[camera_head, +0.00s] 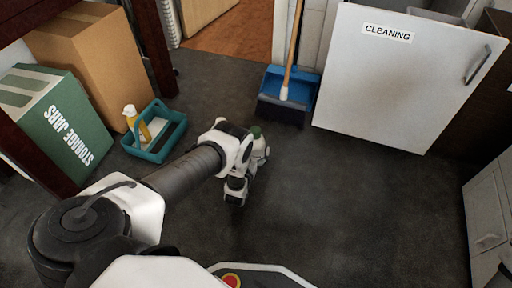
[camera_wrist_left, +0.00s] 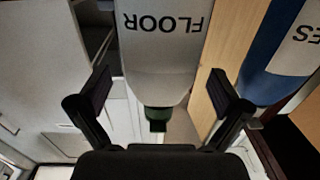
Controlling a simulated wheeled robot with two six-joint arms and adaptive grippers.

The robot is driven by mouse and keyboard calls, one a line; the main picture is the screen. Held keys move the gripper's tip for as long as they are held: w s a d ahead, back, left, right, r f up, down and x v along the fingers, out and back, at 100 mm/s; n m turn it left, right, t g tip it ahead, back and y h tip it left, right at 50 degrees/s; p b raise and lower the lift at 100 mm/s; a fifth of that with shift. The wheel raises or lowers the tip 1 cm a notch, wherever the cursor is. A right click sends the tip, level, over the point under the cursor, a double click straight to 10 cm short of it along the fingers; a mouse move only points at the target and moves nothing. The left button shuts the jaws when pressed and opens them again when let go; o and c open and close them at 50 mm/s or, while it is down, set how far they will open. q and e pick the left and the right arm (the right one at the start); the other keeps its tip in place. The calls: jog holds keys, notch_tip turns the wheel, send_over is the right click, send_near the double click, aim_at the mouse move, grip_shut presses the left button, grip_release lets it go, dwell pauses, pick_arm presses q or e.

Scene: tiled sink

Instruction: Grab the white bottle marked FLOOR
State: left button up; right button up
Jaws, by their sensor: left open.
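The white bottle marked FLOOR (camera_wrist_left: 162,60) shows upside down in the left wrist view, with its dark green cap (camera_wrist_left: 157,118) toward my gripper. My left gripper (camera_wrist_left: 160,95) is open, with one black finger on each side of the cap end. I see no finger touching the bottle. In the head view my left gripper (camera_head: 248,178) is low over the dark floor, partly hidden by its own wrist. A small green patch (camera_head: 256,131) beside the wrist may be the bottle's cap; the rest is hidden. My right gripper is not clearly visible.
A blue item with a white label (camera_wrist_left: 295,50) is right of the bottle in the wrist view. A teal caddy (camera_head: 157,143) holds a yellow bottle (camera_head: 137,122). A blue dustpan (camera_head: 287,92) and white CLEANING door (camera_head: 395,85) stand behind. Floor right of the gripper is clear.

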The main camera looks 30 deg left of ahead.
pick_arm(q)
jog(key=shift+x, duration=1.2)
jog(key=c, duration=1.6)
jog(key=shift+c, duration=0.8)
jog(key=shift+r, duration=0.15)
